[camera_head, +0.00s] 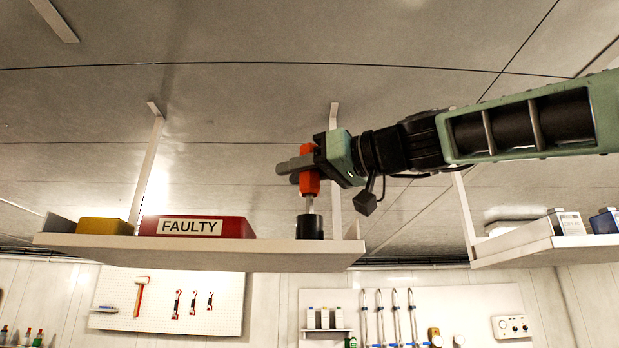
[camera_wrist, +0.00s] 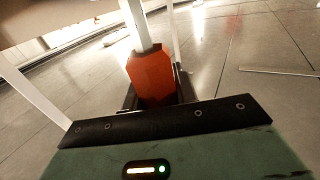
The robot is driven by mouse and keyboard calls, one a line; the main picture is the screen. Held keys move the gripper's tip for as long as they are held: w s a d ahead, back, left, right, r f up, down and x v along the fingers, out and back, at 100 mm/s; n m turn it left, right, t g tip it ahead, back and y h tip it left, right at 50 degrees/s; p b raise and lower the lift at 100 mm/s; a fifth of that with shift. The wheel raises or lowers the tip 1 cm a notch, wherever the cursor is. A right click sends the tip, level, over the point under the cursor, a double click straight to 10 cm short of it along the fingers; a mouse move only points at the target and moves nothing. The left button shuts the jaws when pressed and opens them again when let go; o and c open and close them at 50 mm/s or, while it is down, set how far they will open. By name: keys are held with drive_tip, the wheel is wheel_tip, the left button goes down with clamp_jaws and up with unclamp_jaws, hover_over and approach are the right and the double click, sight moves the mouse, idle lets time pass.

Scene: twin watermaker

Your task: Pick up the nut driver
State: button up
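The nut driver (camera_head: 310,184) has an orange-red handle and a pale metal shaft. It is upright, its shaft pointing down to a black cylindrical holder (camera_head: 309,227) near the right end of the shelf. Whether the tip is inside the holder is hard to tell. My gripper (camera_head: 296,166) reaches in from the right, its fingers on either side of the handle, and seems shut on it. In the wrist view the nut driver (camera_wrist: 151,74) sits between the fingers, close against both. The fingertips are mostly hidden there by the handle and the gripper body.
The white shelf (camera_head: 200,250) also holds a red box marked FAULTY (camera_head: 198,226) and a yellow box (camera_head: 104,226), left of the holder. Thin shelf struts (camera_head: 336,190) rise close behind my gripper. A second shelf (camera_head: 545,250) is at right.

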clamp_jaws()
wheel_tip(320, 180, up, 10)
drive_tip(key=p, duration=0.3)
idle(0.4)
drive_tip(key=shift+o, duration=0.8)
unclamp_jaws()
clamp_jaws()
